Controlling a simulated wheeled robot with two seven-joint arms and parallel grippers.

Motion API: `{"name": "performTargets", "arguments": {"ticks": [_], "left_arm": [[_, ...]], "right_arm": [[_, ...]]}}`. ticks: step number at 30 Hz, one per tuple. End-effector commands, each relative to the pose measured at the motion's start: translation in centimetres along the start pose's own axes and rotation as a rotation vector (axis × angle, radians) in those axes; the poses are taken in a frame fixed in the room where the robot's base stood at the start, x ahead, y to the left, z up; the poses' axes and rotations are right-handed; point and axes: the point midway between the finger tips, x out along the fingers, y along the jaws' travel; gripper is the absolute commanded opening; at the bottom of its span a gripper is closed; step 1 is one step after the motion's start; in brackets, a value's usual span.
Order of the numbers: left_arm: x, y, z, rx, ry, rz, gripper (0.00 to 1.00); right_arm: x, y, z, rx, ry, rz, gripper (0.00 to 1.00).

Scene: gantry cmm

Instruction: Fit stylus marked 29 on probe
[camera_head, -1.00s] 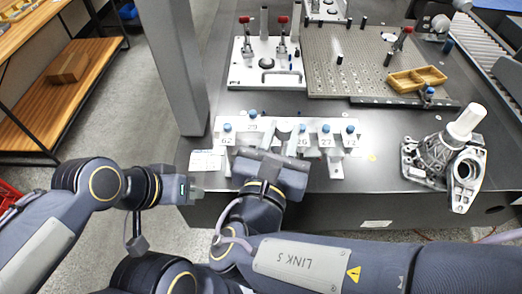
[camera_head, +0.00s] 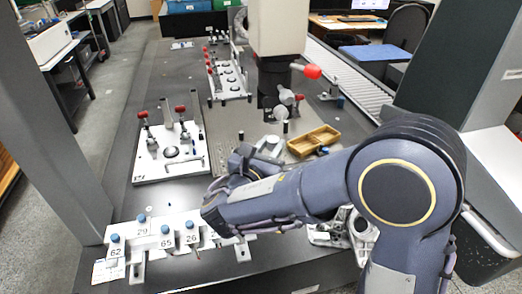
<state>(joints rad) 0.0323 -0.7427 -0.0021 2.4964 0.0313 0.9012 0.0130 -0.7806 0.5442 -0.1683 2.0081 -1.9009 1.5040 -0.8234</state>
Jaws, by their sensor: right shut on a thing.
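A white stylus rack (camera_head: 150,256) stands at the lower left. Blue-capped styli stand on it over labels 62, 29, 65 and 26; the one over 29 (camera_head: 140,218) sits higher and further back than its neighbours. The rack's right end is hidden by my right arm. The probe head (camera_head: 272,76) hangs dark under a white column, with a red ball at its right. My right gripper (camera_head: 241,160) is beyond my forearm, right of the rack and below the probe, partly hidden. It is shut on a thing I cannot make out. My left gripper is out of view.
A white fixture plate (camera_head: 166,166) with red-handled clamps stands behind the rack. A yellow tray (camera_head: 314,142) lies right of the probe. A metal casting (camera_head: 350,232) is partly behind my right arm. Bare dark table lies between rack and fixture plate.

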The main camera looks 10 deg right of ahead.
Motion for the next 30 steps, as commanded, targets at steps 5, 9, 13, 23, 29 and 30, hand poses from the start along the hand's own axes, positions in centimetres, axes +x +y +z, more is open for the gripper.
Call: {"name": "performTargets", "arguments": {"ticks": [5,9,13,23,29,30], "left_arm": [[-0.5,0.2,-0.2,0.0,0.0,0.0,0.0],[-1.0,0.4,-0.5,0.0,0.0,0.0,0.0],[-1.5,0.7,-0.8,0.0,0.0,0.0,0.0],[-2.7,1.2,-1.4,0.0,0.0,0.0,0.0],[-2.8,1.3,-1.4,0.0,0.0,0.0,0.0],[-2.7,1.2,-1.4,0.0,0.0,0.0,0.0]], "right_arm": [[-0.1,0.0,0.8,0.001,0.0,0.001,0.04],[-0.1,0.0,1.6,0.002,0.0,0.002,0.04],[-0.1,0.1,2.4,0.002,0.0,0.002,0.04],[-0.1,0.0,4.0,0.002,0.0,0.002,0.04],[-0.1,0.0,4.1,0.001,0.0,0.002,0.04],[-0.1,0.0,4.1,0.001,0.0,0.002,0.04]]}}
